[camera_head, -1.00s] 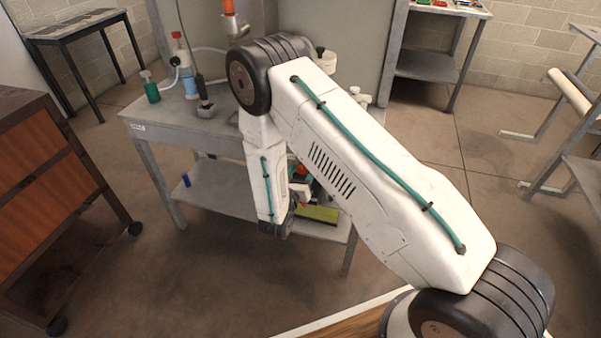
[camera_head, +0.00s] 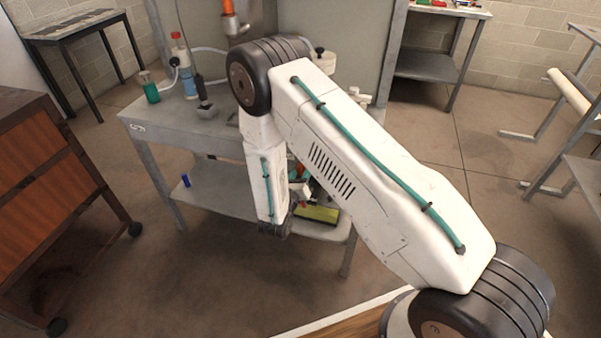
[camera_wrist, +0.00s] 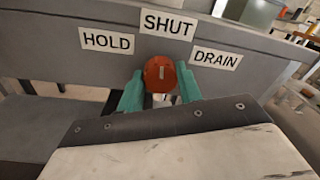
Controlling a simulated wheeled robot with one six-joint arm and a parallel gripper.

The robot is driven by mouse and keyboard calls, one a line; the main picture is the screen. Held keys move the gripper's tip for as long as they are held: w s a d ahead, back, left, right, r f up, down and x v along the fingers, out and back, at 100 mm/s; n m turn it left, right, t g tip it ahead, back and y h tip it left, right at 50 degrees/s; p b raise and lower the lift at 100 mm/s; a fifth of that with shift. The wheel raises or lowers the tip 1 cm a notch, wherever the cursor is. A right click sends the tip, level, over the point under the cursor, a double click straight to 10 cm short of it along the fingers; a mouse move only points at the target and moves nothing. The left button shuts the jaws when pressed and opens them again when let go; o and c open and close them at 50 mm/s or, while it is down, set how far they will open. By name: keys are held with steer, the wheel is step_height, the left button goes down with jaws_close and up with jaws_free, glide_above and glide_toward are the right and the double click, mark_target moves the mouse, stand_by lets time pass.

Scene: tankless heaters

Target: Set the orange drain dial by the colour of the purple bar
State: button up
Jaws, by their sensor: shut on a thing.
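The orange drain dial (camera_wrist: 160,74) sits on the grey panel (camera_wrist: 55,62) in the wrist view, with a pale upright line on its face. Labels around it read HOLD (camera_wrist: 106,40) at left, SHUT (camera_wrist: 168,25) above and DRAIN (camera_wrist: 216,59) at right. The dial's pale line points up toward SHUT. My gripper (camera_wrist: 160,88) has its two teal fingers on either side of the dial, shut on it. In the head view my arm hides most of the gripper and the dial. I cannot make out a purple bar in either view.
A lower shelf (camera_head: 215,190) holds a small blue item (camera_head: 186,180). A brown cabinet (camera_head: 50,185) stands at left. Open floor lies in front.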

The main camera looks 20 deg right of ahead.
steer(key=n, duration=0.5)
steer(key=shift+a, duration=0.1)
steer(key=n, duration=0.5)
steer(key=shift+t, duration=0.3)
steer(key=shift+f+n, duration=0.1)
steer(key=shift+n, duration=0.3)
steer(key=o, duration=1)
steer(key=shift+a, duration=0.1)
steer(key=shift+s, duration=0.15)
steer(key=v, duration=0.7)
steer(key=shift+s, duration=0.2)
steer(key=shift+a, duration=0.1)
